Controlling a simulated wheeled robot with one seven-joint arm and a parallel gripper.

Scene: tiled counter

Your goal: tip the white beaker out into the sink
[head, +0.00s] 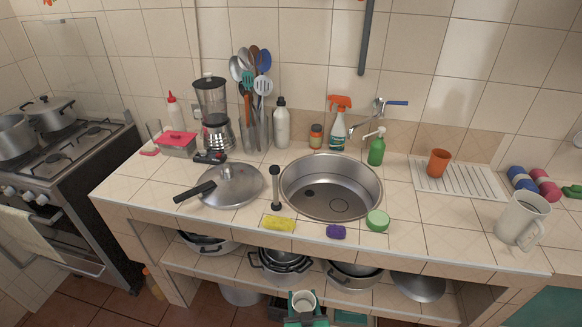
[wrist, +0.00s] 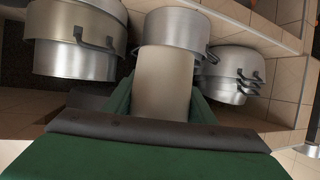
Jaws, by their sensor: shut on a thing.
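My gripper (head: 304,314) is at the bottom of the head view, low in front of the counter and below its top. It is shut on the white beaker (head: 303,298), whose open mouth shows from above; it looks roughly upright. What is inside cannot be made out. In the wrist view the pale beaker (wrist: 163,82) stands between the green fingers of my gripper (wrist: 160,105). The round steel sink (head: 358,177) is set into the counter, further back and a little right of the beaker. The beaker is well apart from it.
A large white jug (head: 521,220) stands at right. A lidded pan (head: 231,185) is left. Pots (head: 279,267) fill the shelf under the counter.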

